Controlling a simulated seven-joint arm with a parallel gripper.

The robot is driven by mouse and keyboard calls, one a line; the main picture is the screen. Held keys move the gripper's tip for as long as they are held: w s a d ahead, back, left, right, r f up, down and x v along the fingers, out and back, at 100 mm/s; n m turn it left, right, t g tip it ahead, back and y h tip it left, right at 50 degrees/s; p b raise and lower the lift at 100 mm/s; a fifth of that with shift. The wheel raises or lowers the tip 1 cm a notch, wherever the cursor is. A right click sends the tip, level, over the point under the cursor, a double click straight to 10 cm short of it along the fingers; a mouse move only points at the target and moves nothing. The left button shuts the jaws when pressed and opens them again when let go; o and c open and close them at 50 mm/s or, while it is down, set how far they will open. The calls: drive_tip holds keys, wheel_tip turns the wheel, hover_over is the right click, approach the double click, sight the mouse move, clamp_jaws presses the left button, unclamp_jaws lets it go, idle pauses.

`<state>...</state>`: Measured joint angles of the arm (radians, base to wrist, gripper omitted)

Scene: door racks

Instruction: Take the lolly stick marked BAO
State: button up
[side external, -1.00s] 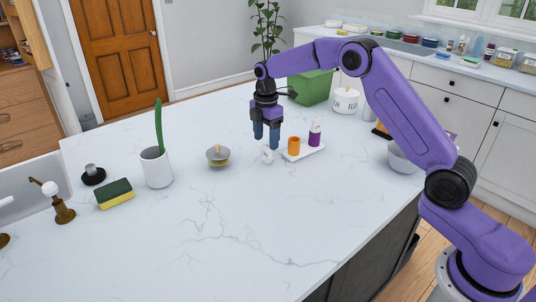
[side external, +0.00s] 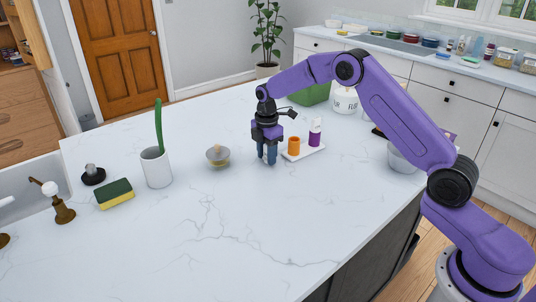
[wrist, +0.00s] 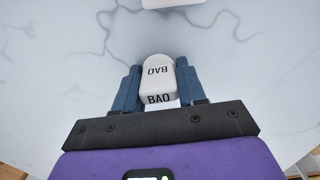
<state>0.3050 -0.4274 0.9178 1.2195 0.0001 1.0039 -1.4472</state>
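A small white rounded piece marked BAO (wrist: 158,78) stands between my fingers in the wrist view, with BAO printed on two of its faces. Its lower part is hard to make out. My gripper (side external: 268,157) is low at the counter, just left of the small white tray; it also shows in the wrist view (wrist: 158,88). Both blue fingers lie against the sides of the white piece with no clear gap, so the gripper looks shut on it. In the side view the fingers hide most of the piece.
The white tray (side external: 318,151) right of my gripper holds an orange cup (side external: 293,146) and a purple-and-white bottle (side external: 315,133). The front counter (side external: 230,235) is clear.

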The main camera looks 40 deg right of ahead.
drive_tip(key=c, duration=0.3)
drive_tip(key=shift+r, duration=0.15)
